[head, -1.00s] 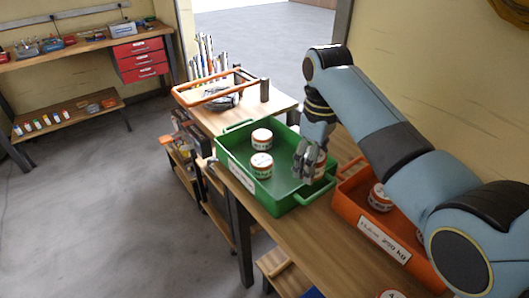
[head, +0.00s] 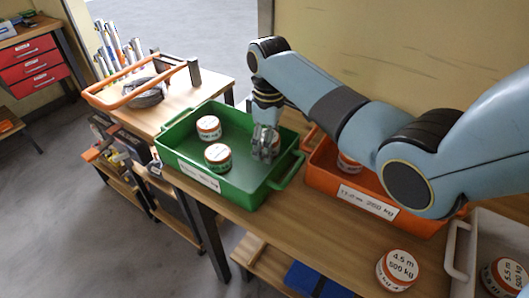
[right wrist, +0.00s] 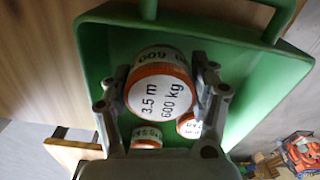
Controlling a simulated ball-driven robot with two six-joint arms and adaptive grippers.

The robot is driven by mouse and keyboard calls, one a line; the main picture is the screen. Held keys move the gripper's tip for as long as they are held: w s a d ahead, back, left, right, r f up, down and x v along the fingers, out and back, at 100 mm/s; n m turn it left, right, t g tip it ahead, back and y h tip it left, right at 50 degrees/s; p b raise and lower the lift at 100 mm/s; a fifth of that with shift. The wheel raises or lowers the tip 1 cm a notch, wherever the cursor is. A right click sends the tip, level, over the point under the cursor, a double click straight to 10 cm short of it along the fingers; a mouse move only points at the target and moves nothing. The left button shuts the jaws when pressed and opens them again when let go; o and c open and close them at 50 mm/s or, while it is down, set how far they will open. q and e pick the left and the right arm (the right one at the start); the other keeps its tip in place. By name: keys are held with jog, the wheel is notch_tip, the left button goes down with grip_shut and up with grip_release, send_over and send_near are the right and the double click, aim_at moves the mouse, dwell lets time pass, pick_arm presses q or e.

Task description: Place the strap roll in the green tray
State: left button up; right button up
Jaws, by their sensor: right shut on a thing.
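My right gripper (head: 265,143) is over the right part of the green tray (head: 240,196). It is shut on a white and orange strap roll, mostly hidden by the fingers in the head view. The right wrist view shows this strap roll (right wrist: 160,95) between the fingers, its label reading "3.5 m 600 kg", with the green tray (right wrist: 95,55) behind it. I cannot tell whether it touches the tray floor. Two similar rolls stand in the tray, a rear one (head: 208,128) and a front one (head: 218,157). My left gripper is out of view.
An orange tray (head: 325,184) with a roll inside stands right of the green one, under my right arm. A roll marked "4.5 m 500 kg" (head: 397,270) stands on the bench near a pale tray (head: 460,245). An orange-handled carrier (head: 125,98) is at the left.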

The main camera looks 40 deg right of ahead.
jog(key=shift+f, duration=1.75)
jog(key=shift+s+f, duration=0.1)
jog(key=shift+f, duration=0.05)
jog(key=o, duration=1.3)
jog(key=shift+o, duration=0.2)
notch_tip(320, 180, up, 12)
jog(key=shift+r, duration=0.15)
